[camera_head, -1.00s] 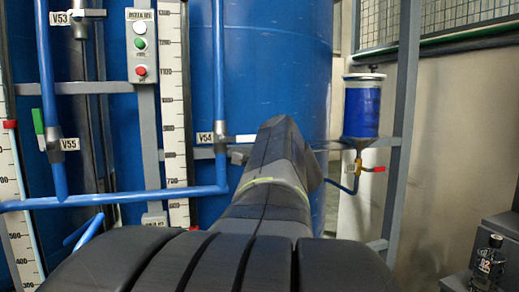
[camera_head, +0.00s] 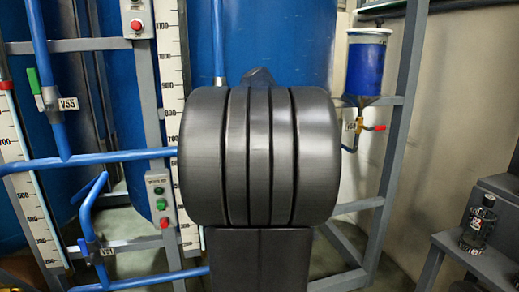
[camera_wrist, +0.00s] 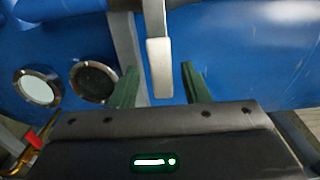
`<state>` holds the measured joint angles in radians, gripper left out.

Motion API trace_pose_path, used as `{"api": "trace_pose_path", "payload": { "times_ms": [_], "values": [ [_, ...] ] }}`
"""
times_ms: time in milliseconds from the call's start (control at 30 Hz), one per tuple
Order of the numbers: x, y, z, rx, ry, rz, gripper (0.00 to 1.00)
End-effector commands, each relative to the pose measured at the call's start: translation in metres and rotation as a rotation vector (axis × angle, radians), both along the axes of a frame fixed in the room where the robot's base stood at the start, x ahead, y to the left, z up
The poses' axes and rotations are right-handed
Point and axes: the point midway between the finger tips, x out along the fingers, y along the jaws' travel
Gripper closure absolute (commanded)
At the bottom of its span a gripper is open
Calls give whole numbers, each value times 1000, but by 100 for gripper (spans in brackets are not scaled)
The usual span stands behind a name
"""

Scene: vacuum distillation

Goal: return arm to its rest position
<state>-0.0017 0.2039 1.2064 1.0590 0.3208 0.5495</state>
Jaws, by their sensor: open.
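My gripper (camera_wrist: 159,72) shows in the wrist view with its two green fingers apart. A flat light-grey lever (camera_wrist: 160,68) shows between the fingers in the picture. I cannot tell how far beyond the fingertips it is, but no finger is seen closed on it. In the head view my dark arm fills the middle, with a large ribbed joint facing the camera. It hides my gripper and whatever lies straight behind it.
A blue tank (camera_head: 290,45) stands behind my arm, with blue pipes (camera_head: 110,162) at left. A control box (camera_head: 161,195), a blue vessel (camera_head: 366,67) with a red-handled valve (camera_head: 373,128) and a grey frame (camera_head: 398,140) stand around. A dark bottle (camera_head: 479,224) sits at right.

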Motion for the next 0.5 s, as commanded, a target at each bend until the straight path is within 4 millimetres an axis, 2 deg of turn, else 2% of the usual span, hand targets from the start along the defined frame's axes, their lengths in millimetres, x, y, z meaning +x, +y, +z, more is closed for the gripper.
{"api": "trace_pose_path", "payload": {
  "times_ms": [200,500],
  "values": [
    [12,4,0,0,-1,0,58],
    [13,4,0,-1,-1,0,58]
  ]
}}
